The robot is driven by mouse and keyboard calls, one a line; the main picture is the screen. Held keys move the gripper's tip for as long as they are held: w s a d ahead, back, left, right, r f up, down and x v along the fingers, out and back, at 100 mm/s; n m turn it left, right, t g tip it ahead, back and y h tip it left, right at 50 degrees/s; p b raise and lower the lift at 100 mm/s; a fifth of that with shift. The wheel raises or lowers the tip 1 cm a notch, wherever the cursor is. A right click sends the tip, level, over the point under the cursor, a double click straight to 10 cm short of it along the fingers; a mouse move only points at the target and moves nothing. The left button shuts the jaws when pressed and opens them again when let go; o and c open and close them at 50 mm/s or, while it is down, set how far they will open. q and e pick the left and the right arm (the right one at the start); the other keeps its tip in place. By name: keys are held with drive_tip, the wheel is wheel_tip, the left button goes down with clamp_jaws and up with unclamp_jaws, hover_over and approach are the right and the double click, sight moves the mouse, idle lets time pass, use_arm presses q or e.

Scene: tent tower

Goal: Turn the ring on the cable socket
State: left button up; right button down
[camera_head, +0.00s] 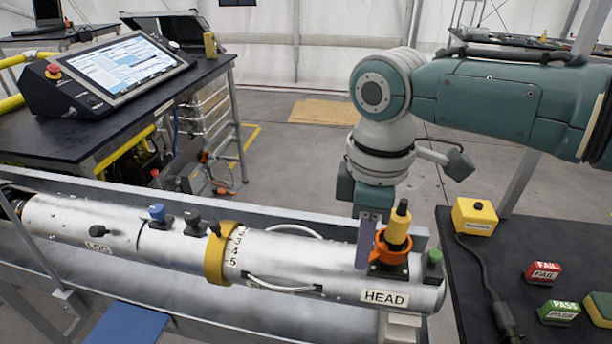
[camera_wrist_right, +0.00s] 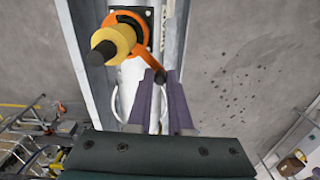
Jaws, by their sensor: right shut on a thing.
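The cable socket has a dark square base (camera_head: 388,271) on top of the silver cylinder, near the end marked HEAD. An orange ring (camera_head: 391,258) sits on it around a yellow plug (camera_head: 399,229) with a black tip. In the right wrist view the orange ring (camera_wrist_right: 125,17) has a lever (camera_wrist_right: 149,56) reaching toward my right gripper (camera_wrist_right: 166,77). The gripper's purple fingers are shut on the lever's dark end. In the head view my right gripper (camera_head: 366,243) comes down just left of the ring and partly hides it. My left gripper is not in view.
The silver cylinder (camera_head: 130,228) lies in a grey trough, with a yellow band (camera_head: 219,252) and several small knobs on top. At right, a dark table holds a yellow box (camera_head: 474,216), FAIL (camera_head: 543,272) and PASS (camera_head: 558,312) blocks. A screen console (camera_head: 120,66) stands at back left.

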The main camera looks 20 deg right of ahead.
drive_tip(key=w+m, duration=0.1)
drive_tip(key=m, duration=0.1)
drive_tip(key=w+m, duration=0.1)
drive_tip(key=shift+a+m+b, duration=0.1)
drive_tip(key=shift+m+b, duration=0.2)
drive_tip(key=shift+m, duration=0.1)
drive_tip(key=w+m, duration=0.1)
drive_tip(key=m+b, duration=0.1)
drive_tip(key=m, duration=0.1)
drive_tip(key=shift+w+d, duration=0.2)
drive_tip(key=shift+w, duration=0.15)
drive_tip(key=shift+w+d+m+b, duration=0.25)
drive_tip(key=shift+w+m+b, duration=0.15)
drive_tip(key=shift+m, duration=0.5)
drive_tip(key=c, duration=0.8)
unclamp_jaws()
drive_tip(key=shift+c, duration=0.2)
